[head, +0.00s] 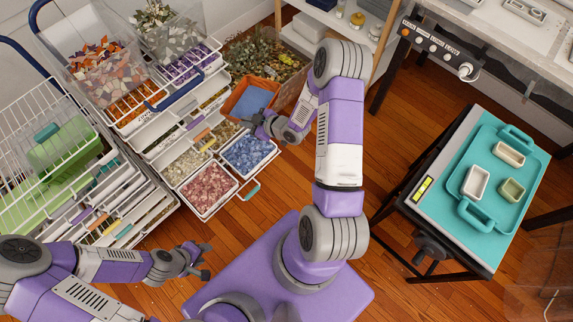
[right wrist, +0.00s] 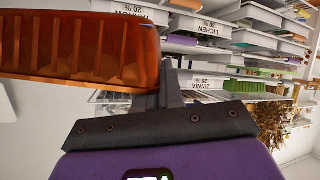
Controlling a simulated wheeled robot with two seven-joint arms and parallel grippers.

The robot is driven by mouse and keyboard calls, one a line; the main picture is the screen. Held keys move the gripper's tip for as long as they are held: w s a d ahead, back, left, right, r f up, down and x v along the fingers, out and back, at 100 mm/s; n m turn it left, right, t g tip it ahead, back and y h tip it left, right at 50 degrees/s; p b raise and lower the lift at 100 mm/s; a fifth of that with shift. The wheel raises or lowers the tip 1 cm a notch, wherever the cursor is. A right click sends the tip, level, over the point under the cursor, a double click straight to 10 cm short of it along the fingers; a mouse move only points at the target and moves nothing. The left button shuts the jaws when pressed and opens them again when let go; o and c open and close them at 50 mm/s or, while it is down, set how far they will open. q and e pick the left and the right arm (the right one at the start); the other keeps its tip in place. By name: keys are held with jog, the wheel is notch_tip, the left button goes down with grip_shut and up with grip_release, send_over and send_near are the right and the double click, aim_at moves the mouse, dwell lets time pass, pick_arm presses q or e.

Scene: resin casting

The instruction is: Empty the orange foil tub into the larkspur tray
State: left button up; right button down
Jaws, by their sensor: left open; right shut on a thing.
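The orange tub (head: 233,111) is in the air by the drawer cart in the head view, with blue material inside. My right gripper (head: 259,124) is shut on its near edge. In the right wrist view the tub's ribbed orange wall (right wrist: 75,62) fills the upper left, beside the gripper fingers (right wrist: 172,85). Just below the tub in the head view, a white-rimmed tray of blue flakes (head: 249,154) is in a pulled-out drawer. No larkspur label is readable. My left gripper (head: 204,261) is open and empty, low and left of my purple base.
A tray of pink flakes (head: 208,189) adjoins the blue one, with more drawers left of it. Clear bins of flakes (head: 103,72) top the cart. A box of dried plants (head: 265,57) stands behind. A teal tray (head: 515,190) lies on the right-hand stand.

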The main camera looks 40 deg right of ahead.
jog(key=s+d+f+n+g+y+b, duration=0.1)
jog(key=s+d+f+n+b, duration=0.1)
jog(key=s+f, duration=0.5)
jog(key=s+d+f+n+g+y+b, duration=0.1)
jog(key=s+d+f+n+g+b, duration=0.1)
jog(key=s+f+b, duration=0.2)
jog(key=s+f, duration=0.3)
jog(key=f, duration=0.5)
jog(key=shift+s+d+y, duration=0.15)
jog(key=shift+d+y, duration=0.2)
jog(key=shift+y, duration=0.05)
jog(key=shift+f, duration=0.1)
